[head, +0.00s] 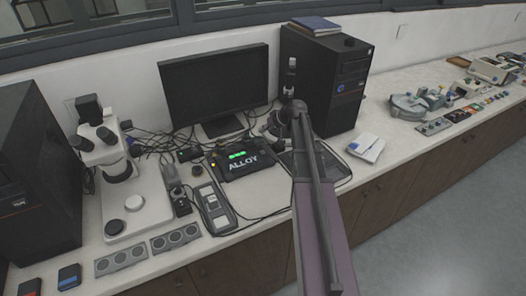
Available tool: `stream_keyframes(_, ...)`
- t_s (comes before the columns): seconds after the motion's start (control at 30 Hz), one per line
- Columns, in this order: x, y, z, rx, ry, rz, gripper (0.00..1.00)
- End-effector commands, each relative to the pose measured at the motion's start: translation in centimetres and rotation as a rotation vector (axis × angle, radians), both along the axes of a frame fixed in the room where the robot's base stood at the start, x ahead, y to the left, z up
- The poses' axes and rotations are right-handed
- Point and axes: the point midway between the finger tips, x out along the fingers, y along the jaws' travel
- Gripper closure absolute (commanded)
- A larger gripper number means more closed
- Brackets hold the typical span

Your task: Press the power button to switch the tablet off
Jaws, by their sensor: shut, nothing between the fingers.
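A black flat device with the white word ALLOY and a lit green strip (245,159) lies on the bench in the head view, in front of the monitor; it looks like the tablet. I cannot make out its power button. My arm reaches up from the bottom of the picture, to the right of the device. My gripper (273,127) appears small and dark at the arm's far end, behind and right of the device; it is shut and empty. Its fingertips are hard to separate from the cables behind, and I see no contact with the device.
A monitor (215,85) and a black computer tower (335,80) stand behind. A white microscope (118,180) stands left. Loose cables surround the device. A white box (366,148) lies right of my arm.

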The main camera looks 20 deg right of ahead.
Motion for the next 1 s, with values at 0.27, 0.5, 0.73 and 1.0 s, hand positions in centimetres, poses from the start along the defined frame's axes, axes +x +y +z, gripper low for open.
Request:
stream_keyframes(0.27, -0.1, -0.2, -0.1, 0.000, 0.000, -0.002, 1.00)
stream_keyframes(0.5, -0.1, -0.3, -1.0, 0.000, 0.001, -0.004, 1.00)
stream_keyframes(0.73, -0.1, -0.3, -2.7, 0.000, 0.000, -0.004, 1.00)
stream_keyframes(1.0, -0.1, -0.4, -5.0, -0.001, 0.000, -0.005, 1.00)
